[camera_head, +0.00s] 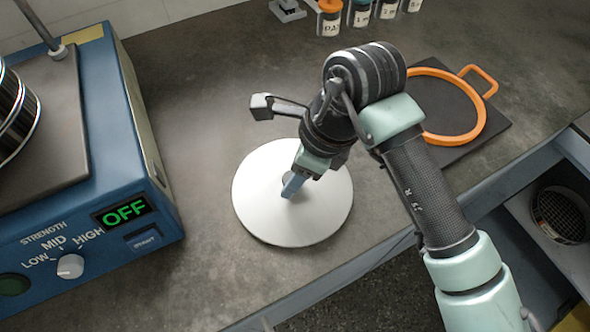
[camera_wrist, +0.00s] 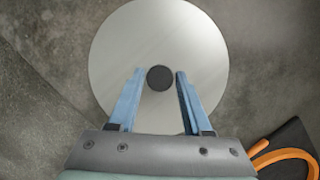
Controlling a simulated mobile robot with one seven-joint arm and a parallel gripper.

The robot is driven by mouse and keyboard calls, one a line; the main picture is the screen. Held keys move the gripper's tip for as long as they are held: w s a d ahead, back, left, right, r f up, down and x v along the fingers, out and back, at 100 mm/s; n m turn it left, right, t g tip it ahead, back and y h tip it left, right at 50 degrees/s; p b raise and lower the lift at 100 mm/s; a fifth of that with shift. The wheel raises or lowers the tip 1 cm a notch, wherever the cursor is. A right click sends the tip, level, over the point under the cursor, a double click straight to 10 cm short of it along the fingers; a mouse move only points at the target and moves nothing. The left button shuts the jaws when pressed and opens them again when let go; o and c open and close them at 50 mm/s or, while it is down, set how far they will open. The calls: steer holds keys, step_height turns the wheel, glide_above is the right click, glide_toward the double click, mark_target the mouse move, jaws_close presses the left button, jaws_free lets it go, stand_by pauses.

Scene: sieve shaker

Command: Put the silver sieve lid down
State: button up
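The silver sieve lid (camera_head: 325,215) is a flat, round, pale disc with a small dark knob at its centre. It is level over the counter, close to the front edge; I cannot tell whether it rests on the surface or hangs just above it. My gripper (camera_head: 291,187) points down at the middle of the lid. In the wrist view the lid (camera_wrist: 160,35) shows below two blue fingers. The dark knob (camera_wrist: 160,78) lies between the fingertips (camera_wrist: 160,72), with hardly any space at either side. Whether the fingers press on the knob is not clear.
The blue shaker (camera_head: 150,205) stands to the left, its display reading OFF. An orange ring with a handle (camera_head: 484,80) lies on a dark mat (camera_head: 495,125) at the right. Several small jars (camera_head: 330,18) stand at the back. The counter (camera_head: 205,90) behind the lid is clear.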

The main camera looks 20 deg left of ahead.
mark_target(315, 193)
steer(key=shift+o, duration=1.2)
steer(key=shift+r, duration=0.15)
steer(key=p+v, duration=0.1)
steer(key=v, duration=1.1)
